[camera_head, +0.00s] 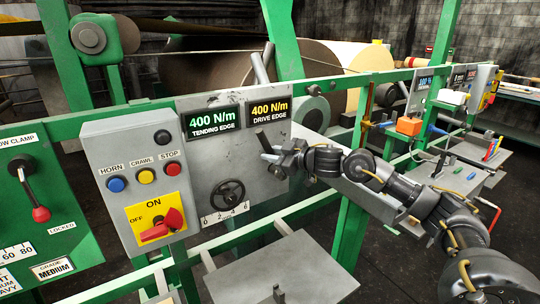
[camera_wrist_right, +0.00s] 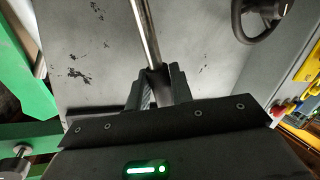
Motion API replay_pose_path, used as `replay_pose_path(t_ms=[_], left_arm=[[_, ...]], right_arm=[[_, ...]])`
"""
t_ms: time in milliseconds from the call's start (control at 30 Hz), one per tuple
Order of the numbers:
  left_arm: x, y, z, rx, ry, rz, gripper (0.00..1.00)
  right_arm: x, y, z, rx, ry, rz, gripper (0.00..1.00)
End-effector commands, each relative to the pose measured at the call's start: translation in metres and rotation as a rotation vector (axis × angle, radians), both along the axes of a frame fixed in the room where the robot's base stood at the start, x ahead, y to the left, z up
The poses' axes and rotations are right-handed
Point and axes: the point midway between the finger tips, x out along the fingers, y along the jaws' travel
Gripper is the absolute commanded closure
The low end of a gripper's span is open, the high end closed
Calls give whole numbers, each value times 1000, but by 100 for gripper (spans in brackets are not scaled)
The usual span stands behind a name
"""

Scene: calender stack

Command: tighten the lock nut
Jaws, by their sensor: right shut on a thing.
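My right gripper (camera_head: 271,158) reaches in from the right to the grey panel, below the yellow "400 N/m DRIVE EDGE" display. In the right wrist view its two fingers (camera_wrist_right: 158,84) are closed around a bare metal rod (camera_wrist_right: 146,35). The nut body itself cannot be made out; the gripper hides the lever's lower end. The black handwheel (camera_head: 228,195) with its numbered scale is left of and below the gripper. My left gripper is not in view.
A control box (camera_head: 135,170) with horn, crawl and stop buttons and a red switch stands left of the panel. Green rails (camera_head: 350,215) frame the machine. A grey plate (camera_head: 300,270) lies below. An orange block (camera_head: 409,126) sits on the right.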

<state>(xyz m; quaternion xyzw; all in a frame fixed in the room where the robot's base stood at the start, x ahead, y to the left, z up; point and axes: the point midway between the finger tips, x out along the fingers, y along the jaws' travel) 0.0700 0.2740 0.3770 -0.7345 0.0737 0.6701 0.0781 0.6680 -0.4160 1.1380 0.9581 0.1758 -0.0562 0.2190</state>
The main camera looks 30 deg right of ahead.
Motion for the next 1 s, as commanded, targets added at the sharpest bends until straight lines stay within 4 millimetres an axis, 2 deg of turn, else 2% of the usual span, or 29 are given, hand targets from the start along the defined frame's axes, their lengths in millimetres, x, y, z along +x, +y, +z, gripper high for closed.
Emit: replay_pose_path(t_ms=[1000], left_arm=[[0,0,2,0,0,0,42]], right_arm=[[0,-10,5,93,-4,-2,100]])
